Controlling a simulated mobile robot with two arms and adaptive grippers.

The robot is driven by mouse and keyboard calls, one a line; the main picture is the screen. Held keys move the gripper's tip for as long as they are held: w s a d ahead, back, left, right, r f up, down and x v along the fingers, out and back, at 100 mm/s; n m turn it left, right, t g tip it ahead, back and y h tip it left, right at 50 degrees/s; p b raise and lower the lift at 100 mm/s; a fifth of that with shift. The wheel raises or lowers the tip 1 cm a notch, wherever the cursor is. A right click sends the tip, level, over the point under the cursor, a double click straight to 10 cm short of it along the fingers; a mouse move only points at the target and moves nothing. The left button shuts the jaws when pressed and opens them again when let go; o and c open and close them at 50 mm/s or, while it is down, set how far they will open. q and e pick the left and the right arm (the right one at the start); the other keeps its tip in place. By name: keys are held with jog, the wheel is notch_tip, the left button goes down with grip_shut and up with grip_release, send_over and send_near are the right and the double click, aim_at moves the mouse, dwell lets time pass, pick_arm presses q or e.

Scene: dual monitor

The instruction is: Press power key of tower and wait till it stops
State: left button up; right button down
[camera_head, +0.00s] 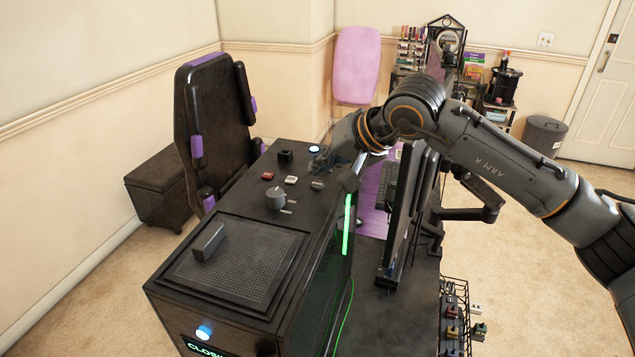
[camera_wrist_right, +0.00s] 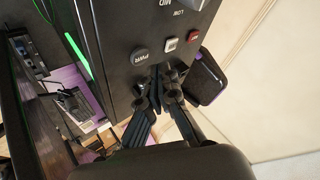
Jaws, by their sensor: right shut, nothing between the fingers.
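The black tower (camera_head: 165,283) stands in the foreground with a mesh top. Its round dark power key, labelled PWR, (camera_head: 317,185) sits on the top face beside a white key (camera_head: 291,180) and a red key (camera_head: 268,176). The power key also shows in the right wrist view (camera_wrist_right: 140,56), uncovered. My right gripper (camera_head: 318,164) is shut and empty, pointing down close to the power key at the tower's far end. In the right wrist view its fingertips (camera_wrist_right: 165,82) lie just below the key in the picture. I cannot tell whether they touch the tower. My left gripper is not in view.
A knob (camera_head: 276,197) and a small black block (camera_head: 286,156) stand on the tower top. A lit display (camera_head: 206,350) and a green strip (camera_head: 347,224) glow on it. Monitors (camera_head: 405,215) stand close to the right, under my right arm. A chair (camera_head: 217,125) is behind left.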

aim_at(321, 186)
jog(key=shift+r+p, duration=0.95)
jog(key=shift+r, duration=1.45)
